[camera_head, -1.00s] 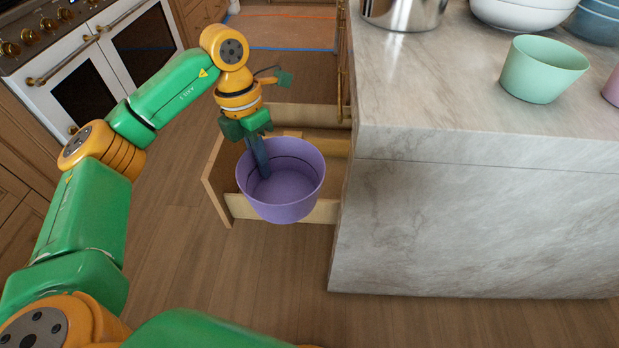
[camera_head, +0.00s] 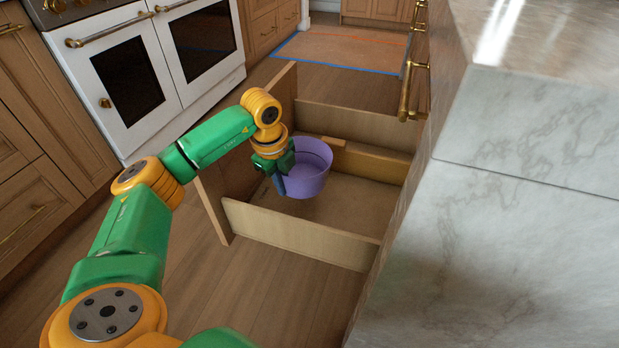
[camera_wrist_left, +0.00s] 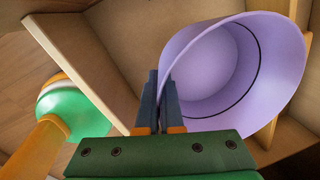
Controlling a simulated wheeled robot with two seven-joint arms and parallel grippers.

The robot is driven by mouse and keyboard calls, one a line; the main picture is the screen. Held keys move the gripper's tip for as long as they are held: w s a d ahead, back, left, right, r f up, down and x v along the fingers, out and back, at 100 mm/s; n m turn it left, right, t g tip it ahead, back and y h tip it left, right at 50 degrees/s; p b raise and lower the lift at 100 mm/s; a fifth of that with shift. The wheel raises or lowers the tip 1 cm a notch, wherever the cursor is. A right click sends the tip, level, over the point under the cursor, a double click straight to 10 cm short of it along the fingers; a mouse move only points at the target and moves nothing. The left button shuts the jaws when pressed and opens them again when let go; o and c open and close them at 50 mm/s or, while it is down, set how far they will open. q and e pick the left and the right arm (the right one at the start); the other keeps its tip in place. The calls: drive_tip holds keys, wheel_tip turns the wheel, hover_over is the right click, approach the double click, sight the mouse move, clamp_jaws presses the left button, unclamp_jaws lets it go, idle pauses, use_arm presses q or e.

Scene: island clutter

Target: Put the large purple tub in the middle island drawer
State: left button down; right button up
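The large purple tub (camera_head: 309,172) is inside the outline of the open island drawer (camera_head: 300,236), toward its front and far side. My left gripper (camera_head: 280,184) is at the tub's left wall. In the left wrist view the two dark fingers (camera_wrist_left: 160,103) are close together on the wall of the tub (camera_wrist_left: 225,70), with the rim between them. The tub looks roughly upright; I cannot tell whether its base touches the drawer floor. My right gripper is in neither view.
The marble island (camera_head: 520,200) stands to the right of the drawer, with brass handles (camera_head: 406,92) on its side. A white oven (camera_head: 150,70) stands at the far left. Wooden floor (camera_head: 270,290) is clear in front of the drawer.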

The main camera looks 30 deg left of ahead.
use_arm(q)
wheel_tip(320, 180, down, 8)
drive_tip(key=shift+f+b, duration=0.1)
drive_tip(key=shift+b, duration=1.1)
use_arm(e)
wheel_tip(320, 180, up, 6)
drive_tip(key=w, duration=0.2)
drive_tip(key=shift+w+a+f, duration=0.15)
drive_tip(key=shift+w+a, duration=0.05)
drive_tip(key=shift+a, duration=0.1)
use_arm(q)
drive_tip(key=c, duration=1.1)
unclamp_jaws()
